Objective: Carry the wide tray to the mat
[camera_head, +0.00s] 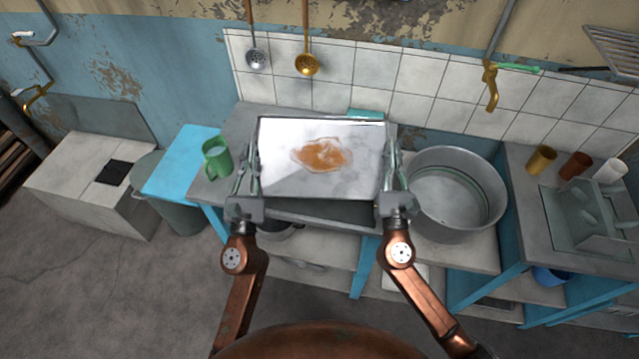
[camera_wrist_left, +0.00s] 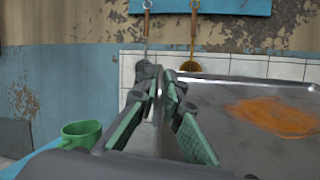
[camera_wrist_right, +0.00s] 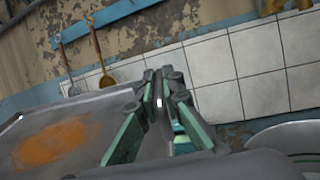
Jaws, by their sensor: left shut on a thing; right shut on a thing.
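The wide tray (camera_head: 285,178) is a shiny metal rectangle with an orange-brown stain in its middle. It is held above the grey counter and appears roughly level. My left gripper (camera_head: 249,165) is shut on its left edge, and my right gripper (camera_head: 392,162) is shut on its right edge. The tray's edge lies between the green-padded fingers in the left wrist view (camera_wrist_left: 230,95) and in the right wrist view (camera_wrist_right: 90,105). A small teal patch (camera_head: 366,114) shows behind the tray's far right corner; I cannot tell whether it is the mat.
A green mug (camera_head: 216,158) stands left of the tray, close to my left gripper. A large metal basin (camera_head: 455,195) is close on the right. Ladles (camera_head: 306,63) hang on the tiled wall behind. Several cups (camera_head: 541,159) and a dish rack (camera_head: 590,220) are further right.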

